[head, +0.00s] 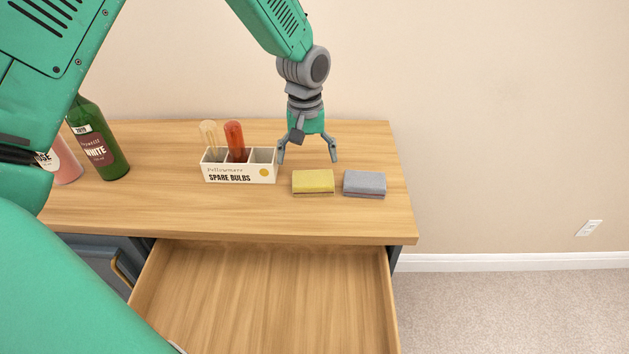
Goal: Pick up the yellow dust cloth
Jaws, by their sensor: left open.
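The yellow dust cloth (313,181) lies folded on the wooden top, in front of and just below my left gripper in the picture. My left gripper (308,158) points down with its two fingers spread and nothing between them. It is above the top, behind the yellow cloth and apart from it. A grey folded cloth (364,184) lies close to the right of the yellow one. My right gripper is not in view.
A "SPARE BULBS" box (240,173) with a clear and a red bulb stands left of the cloths, near my left finger. A green bottle (99,140) and a pink bottle (65,163) stand further left. An empty drawer (265,300) is open below. The cabinet top (380,220) is clear in front.

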